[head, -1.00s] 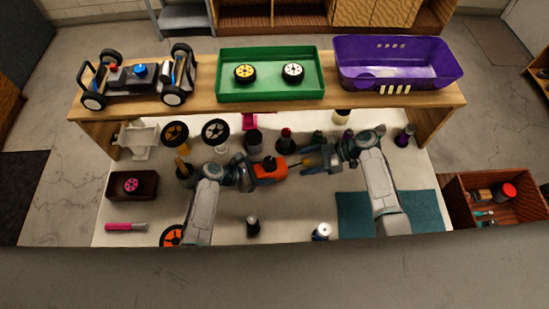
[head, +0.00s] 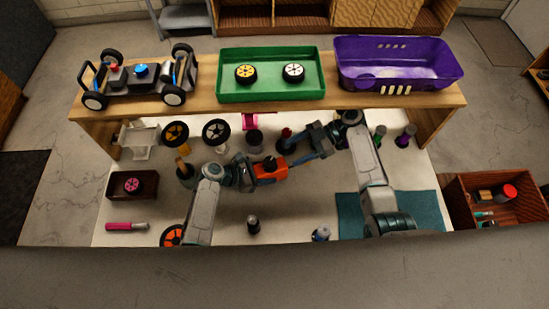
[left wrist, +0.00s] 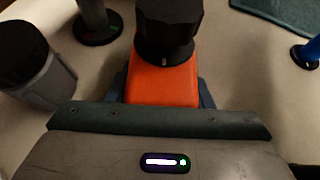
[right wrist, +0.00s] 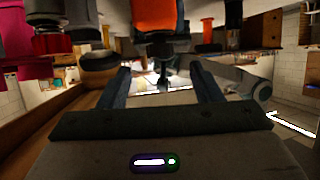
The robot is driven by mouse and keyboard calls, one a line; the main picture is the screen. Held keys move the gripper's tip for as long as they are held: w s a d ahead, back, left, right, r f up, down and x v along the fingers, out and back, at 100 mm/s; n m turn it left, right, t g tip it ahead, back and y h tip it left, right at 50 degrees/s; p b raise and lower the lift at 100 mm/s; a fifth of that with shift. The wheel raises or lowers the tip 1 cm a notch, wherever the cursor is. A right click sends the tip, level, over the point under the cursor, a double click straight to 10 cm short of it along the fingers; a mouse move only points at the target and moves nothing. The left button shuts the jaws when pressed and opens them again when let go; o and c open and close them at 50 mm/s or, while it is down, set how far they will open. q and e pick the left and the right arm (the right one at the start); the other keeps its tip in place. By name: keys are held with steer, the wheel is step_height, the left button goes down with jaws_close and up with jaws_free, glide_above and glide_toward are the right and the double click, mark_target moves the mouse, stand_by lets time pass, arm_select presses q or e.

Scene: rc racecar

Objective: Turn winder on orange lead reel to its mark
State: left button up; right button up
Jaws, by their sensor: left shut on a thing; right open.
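The orange lead reel (head: 271,172) is near the middle of the table in the head view, with its black winder (head: 269,161) on top. My left gripper (head: 256,176) is shut on the reel. In the left wrist view its fingers flank the orange body (left wrist: 163,82), and the black winder (left wrist: 168,30) carries a small pale mark on its near side. My right gripper (head: 293,148) is open, behind and right of the reel. In the right wrist view the picture is inverted; the winder (right wrist: 162,50) shows beyond the gap between the open fingers (right wrist: 166,74), apparently untouched.
A wooden shelf (head: 210,97) spans the back, bearing a car chassis (head: 140,75), a green tray (head: 270,92) and a purple basket (head: 400,62). Several canisters and wheels stand under it. A teal mat (head: 350,215) lies at right. The front middle is fairly clear.

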mark_target(272, 162)
steer(key=x, duration=0.4)
steer(key=r+x, duration=0.1)
steer(key=x, duration=0.1)
steer(key=shift+s+a, duration=0.15)
steer(key=shift+a, duration=0.1)
steer(key=shift+x, duration=0.75)
steer(key=shift+d+f, duration=0.1)
steer(key=shift+c, duration=0.5)
steer(key=c, duration=0.9)
steer(key=shift+m+t, duration=0.3)
steer(key=m+t, duration=0.4)
steer(key=t, duration=0.1)
steer(key=shift+s+m, duration=0.3)
steer(key=shift+s, duration=0.1)
steer(key=m+t+h, duration=0.1)
steer(key=m+t, duration=0.1)
steer(key=m+t+h, duration=0.1)
steer(key=t, duration=0.1)
steer(key=m+t+h, duration=0.1)
steer(key=m+t, duration=0.1)
steer(key=shift+s+a+m, duration=0.2)
steer(key=shift+s+m, duration=0.1)
